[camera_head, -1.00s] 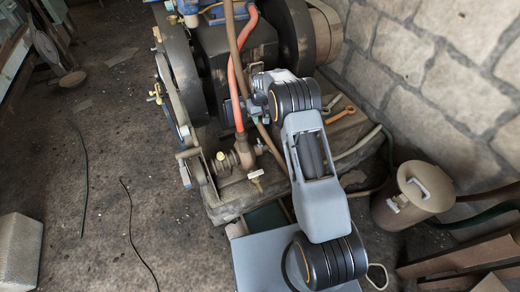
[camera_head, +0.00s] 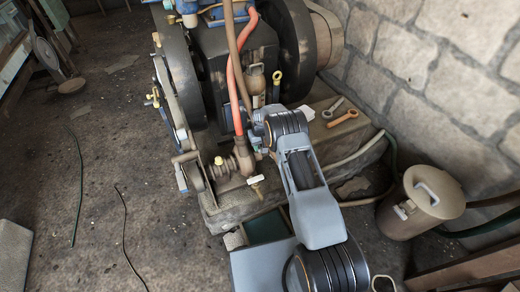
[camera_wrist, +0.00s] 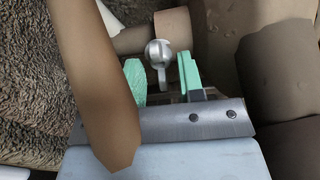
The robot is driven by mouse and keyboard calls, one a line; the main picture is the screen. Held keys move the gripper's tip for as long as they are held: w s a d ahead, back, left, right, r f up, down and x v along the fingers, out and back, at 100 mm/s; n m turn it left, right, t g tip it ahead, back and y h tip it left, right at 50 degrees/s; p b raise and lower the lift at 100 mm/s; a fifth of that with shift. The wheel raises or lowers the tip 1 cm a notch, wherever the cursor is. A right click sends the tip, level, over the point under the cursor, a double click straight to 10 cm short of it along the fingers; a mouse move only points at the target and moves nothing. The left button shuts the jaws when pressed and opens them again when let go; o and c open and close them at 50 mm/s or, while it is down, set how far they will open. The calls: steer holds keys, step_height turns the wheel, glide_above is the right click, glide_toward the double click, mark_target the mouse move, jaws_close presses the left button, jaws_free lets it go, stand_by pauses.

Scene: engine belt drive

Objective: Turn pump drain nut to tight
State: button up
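My gripper (camera_wrist: 161,80) has green fingertips, spread apart. A silver ball-ended metal piece (camera_wrist: 158,50) with a short stem shows between them, with small gaps seen on either side. I cannot tell for sure whether it is the pump drain nut. It lies in front of a brown cylindrical part (camera_wrist: 173,31). In the head view, the pump body (camera_head: 243,160) is at the engine's front, below the red hose (camera_head: 239,95). A cream tap-like piece (camera_head: 254,180) sits low on the pump. My gripper is partly hidden there by my wrist, close to the pump's upper right.
A brown pipe (camera_wrist: 92,75) crosses close in front of the wrist camera at left. Wrenches (camera_head: 341,117) lie on the engine base at right. A lidded metal can (camera_head: 421,202) stands right of my arm, near the stone wall (camera_head: 440,70). Floor at left is mostly clear.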

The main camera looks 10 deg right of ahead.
steer(key=shift+f, duration=0.65)
steer(key=c, duration=0.6)
steer(key=shift+c, duration=0.2)
steer(key=m+b, duration=0.2)
steer(key=m, duration=0.3)
steer(key=shift+m+b, duration=0.35)
steer(key=shift+m, duration=2.15)
